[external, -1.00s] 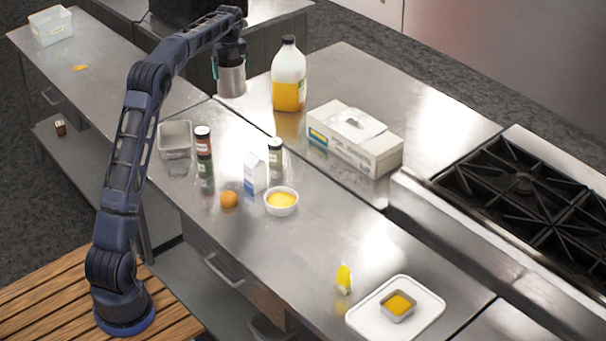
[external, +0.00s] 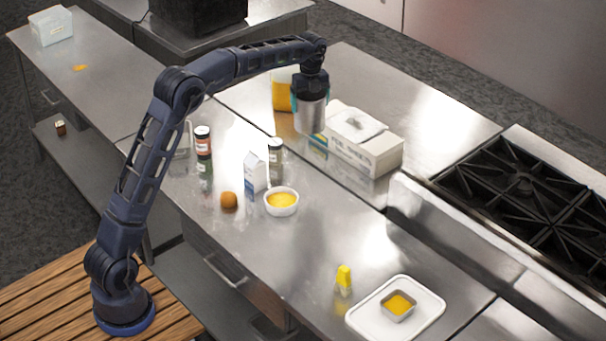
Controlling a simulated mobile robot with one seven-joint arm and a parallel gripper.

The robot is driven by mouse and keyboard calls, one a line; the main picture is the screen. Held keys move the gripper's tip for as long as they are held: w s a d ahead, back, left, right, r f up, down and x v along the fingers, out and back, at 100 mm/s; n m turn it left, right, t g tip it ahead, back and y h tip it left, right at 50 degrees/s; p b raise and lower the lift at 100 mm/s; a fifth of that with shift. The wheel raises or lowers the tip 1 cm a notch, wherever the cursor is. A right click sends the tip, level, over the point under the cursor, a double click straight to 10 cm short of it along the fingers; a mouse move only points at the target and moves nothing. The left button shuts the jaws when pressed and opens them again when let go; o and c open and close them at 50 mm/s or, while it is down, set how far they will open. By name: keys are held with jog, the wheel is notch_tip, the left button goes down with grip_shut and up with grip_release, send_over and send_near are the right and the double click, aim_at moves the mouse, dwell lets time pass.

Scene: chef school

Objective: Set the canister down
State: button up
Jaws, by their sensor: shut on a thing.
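The canister (external: 311,116) is a silver metal cylinder. My gripper (external: 308,98) points down and is shut on its upper part. The canister hangs upright in front of the jug and by the left end of the white box, seemingly above the steel counter (external: 330,240). I cannot tell the exact gap below it. The gripper hides the canister's top.
A jug of yellow liquid (external: 281,92) is partly hidden behind my gripper. A white box (external: 355,142), a carton (external: 255,172), jars (external: 203,143), an orange (external: 229,201) and a bowl (external: 282,201) stand nearby. A white tray (external: 360,322) lies at the front right. The counter between bowl and tray is mostly clear.

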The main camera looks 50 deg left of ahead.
jog(key=s+d, duration=0.4)
jog(key=d, duration=0.8)
jog(key=s+d, duration=0.4)
jog(key=d, duration=0.8)
jog(key=s+d, duration=0.4)
jog(key=d, duration=0.8)
notch_tip(320, 180, down, 20)
jog(key=shift+d+m, duration=0.2)
jog(key=shift+m, duration=0.1)
jog(key=shift+f, duration=0.15)
jog(key=o, duration=1.6)
jog(key=shift+c, duration=0.2)
